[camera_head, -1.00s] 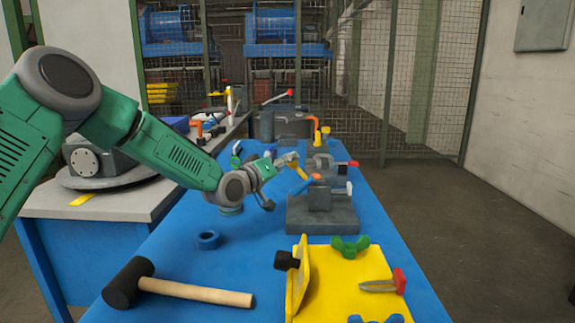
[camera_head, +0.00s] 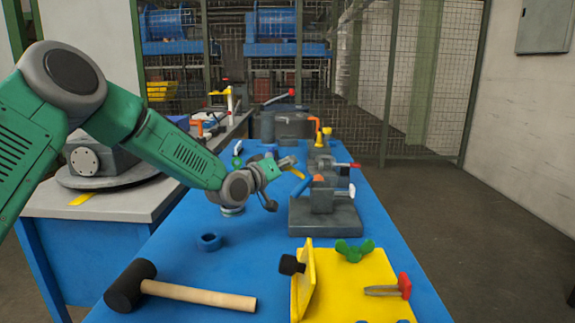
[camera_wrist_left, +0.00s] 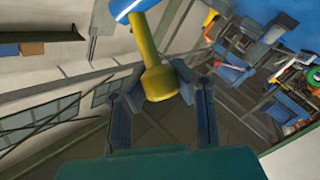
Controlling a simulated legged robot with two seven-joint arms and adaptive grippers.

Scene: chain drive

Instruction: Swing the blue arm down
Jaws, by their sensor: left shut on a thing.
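My left gripper (camera_head: 286,168) reaches across the blue table from the left, beside a grey block fixture (camera_head: 325,217). In the left wrist view its fingers are shut on a yellow handle (camera_wrist_left: 160,82) with a flared end. A blue cylinder (camera_wrist_left: 133,8) sits at the far end of that handle, cut off by the frame's top. In the head view a small blue cylinder (camera_head: 302,187) with an orange end lies against the fixture's left side. I cannot tell whether it is fixed there. No larger blue arm is clearly visible. My right gripper is out of view.
A black-headed mallet (camera_head: 200,295) and a blue ring (camera_head: 209,242) lie on the near table. A yellow plate (camera_head: 360,285) with a green wing knob (camera_head: 354,250) is at front right. Several clamps stand behind the fixture.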

